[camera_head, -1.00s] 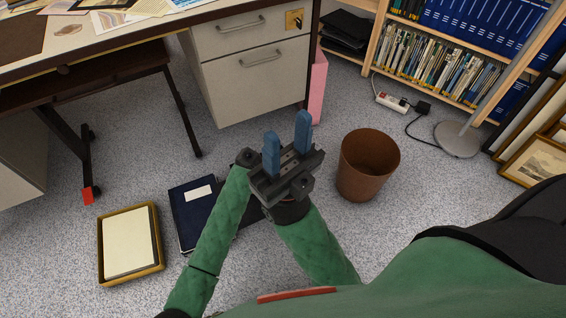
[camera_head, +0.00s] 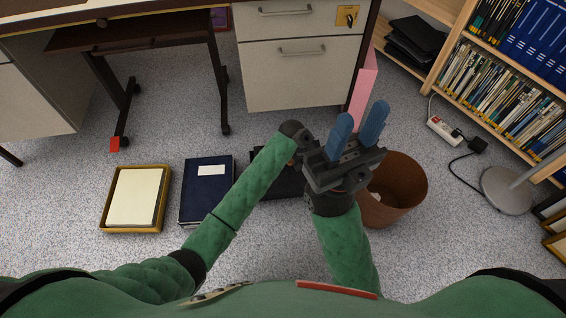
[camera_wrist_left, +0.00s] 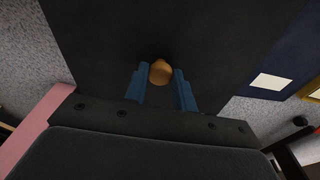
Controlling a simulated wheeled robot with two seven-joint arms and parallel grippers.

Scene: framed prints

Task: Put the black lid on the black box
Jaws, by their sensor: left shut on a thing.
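In the left wrist view, the blue fingers of my left gripper (camera_wrist_left: 160,76) are shut on a round wooden knob on a flat black lid (camera_wrist_left: 95,40). In the head view, my left arm and the right gripper cover most of this gripper, and part of a black shape (camera_head: 281,186) shows on the floor side beneath them. I cannot tell the black box apart from the lid there, nor how high the lid is. My right gripper (camera_head: 358,124) has its two blue fingers apart with nothing between them, above and beside the brown bin.
A brown waste bin (camera_head: 412,185) stands right of the black shape. A navy folder (camera_head: 206,192) and a gold-framed print (camera_head: 136,199) lie to the left. A pink file (camera_head: 366,92) stands by the drawer cabinet (camera_head: 300,78).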

